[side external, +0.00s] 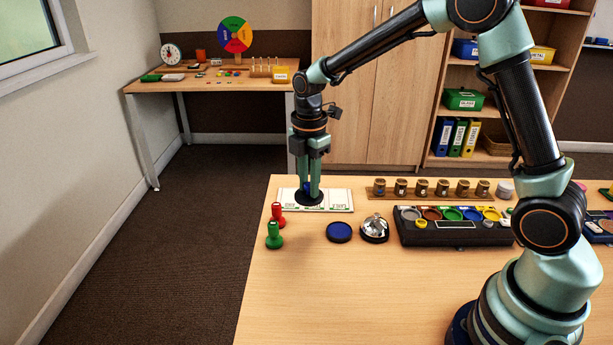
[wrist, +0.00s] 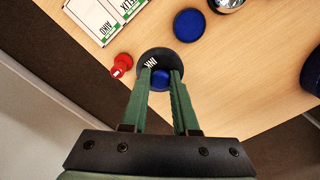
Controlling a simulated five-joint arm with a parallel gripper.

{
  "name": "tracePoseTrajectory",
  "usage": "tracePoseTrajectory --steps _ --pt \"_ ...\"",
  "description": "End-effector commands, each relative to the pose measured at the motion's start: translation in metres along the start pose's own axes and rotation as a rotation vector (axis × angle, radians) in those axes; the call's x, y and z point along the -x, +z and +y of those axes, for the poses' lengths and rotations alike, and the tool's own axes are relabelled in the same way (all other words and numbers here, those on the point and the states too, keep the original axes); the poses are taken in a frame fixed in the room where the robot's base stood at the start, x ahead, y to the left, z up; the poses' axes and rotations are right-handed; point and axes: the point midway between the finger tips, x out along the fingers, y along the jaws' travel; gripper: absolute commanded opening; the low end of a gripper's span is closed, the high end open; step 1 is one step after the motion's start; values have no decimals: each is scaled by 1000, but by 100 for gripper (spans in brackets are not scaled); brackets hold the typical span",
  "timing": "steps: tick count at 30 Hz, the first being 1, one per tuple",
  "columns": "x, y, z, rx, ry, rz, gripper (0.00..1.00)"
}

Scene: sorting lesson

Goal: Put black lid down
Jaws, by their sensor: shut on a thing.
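The black lid (side external: 309,199) is a round dark disc at the lower end of my gripper (side external: 311,187) in the side view. In the wrist view the black lid (wrist: 149,57) carries white INK lettering and a blue knob (wrist: 160,80). My gripper (wrist: 160,76) is shut on this knob, one finger on each side. The lid appears level and held above the table, though the height of the gap is hard to judge. A round blue ink pad (side external: 339,232) lies on the table to the right, also in the wrist view (wrist: 189,24).
A red stamp (side external: 278,213) and a green stamp (side external: 274,236) stand left near the table edge. A white card board (side external: 340,197) lies behind the lid. A silver bell (side external: 375,228) and a black paint tray (side external: 455,238) are right. The table front is clear.

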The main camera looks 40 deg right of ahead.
Motion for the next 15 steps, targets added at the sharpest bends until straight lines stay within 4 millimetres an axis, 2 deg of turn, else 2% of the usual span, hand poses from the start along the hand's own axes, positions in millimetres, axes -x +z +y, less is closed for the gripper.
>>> tracePoseTrajectory --steps 1,6,9,15 --pt "-15 0 -1 0 -7 0 0" --pt "-52 0 -1 0 -5 0 0" --pt "-66 0 0 0 -2 0 0" --pt "-80 0 0 0 -2 0 0"
